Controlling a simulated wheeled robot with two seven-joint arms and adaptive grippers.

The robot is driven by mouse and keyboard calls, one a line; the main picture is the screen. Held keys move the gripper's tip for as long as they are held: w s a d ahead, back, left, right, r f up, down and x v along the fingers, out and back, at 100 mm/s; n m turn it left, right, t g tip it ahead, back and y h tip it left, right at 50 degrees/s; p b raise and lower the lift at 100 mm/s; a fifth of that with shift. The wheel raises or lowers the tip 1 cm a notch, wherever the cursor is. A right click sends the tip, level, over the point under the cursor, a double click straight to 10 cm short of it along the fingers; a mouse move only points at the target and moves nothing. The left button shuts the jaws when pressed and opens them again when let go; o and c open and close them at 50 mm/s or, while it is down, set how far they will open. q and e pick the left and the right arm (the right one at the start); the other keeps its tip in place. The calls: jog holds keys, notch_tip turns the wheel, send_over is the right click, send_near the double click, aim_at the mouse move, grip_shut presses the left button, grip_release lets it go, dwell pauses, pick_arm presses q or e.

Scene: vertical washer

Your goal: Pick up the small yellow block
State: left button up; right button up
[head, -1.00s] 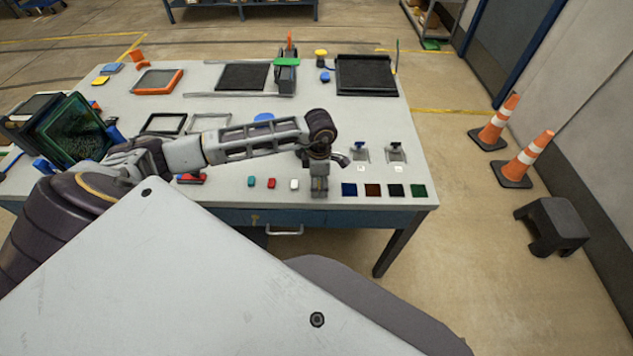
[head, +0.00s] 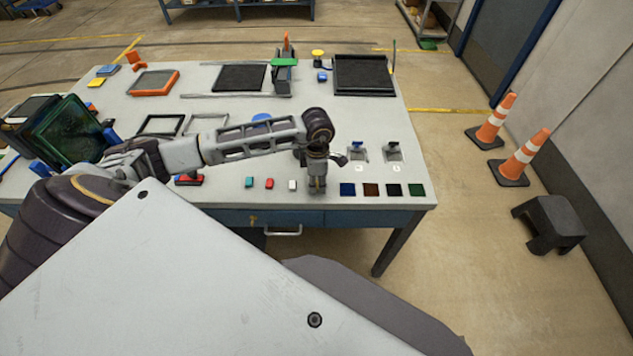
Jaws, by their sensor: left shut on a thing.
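My left gripper (head: 317,188) points down at the front of the white table, just right of a row of small blocks. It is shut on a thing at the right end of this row. The small yellow block does not show clearly; the fingers hide what they hold, which fits its place in the row. A teal block (head: 249,182), a red block (head: 269,184) and a white block (head: 292,184) stand to the left. My right gripper is not in view.
Colored squares, the nearest a blue one (head: 347,189), lie right of the gripper. A yellow-topped button (head: 318,53) is at the back. The table (head: 415,165) ends close in front.

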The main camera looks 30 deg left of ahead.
aim_at(317, 184)
pick_arm(q)
notch_tip(317, 184, up, 8)
jog(key=shift+r+b, duration=0.15)
jog(key=shift+b, duration=0.4)
jog(key=shift+r, duration=0.7)
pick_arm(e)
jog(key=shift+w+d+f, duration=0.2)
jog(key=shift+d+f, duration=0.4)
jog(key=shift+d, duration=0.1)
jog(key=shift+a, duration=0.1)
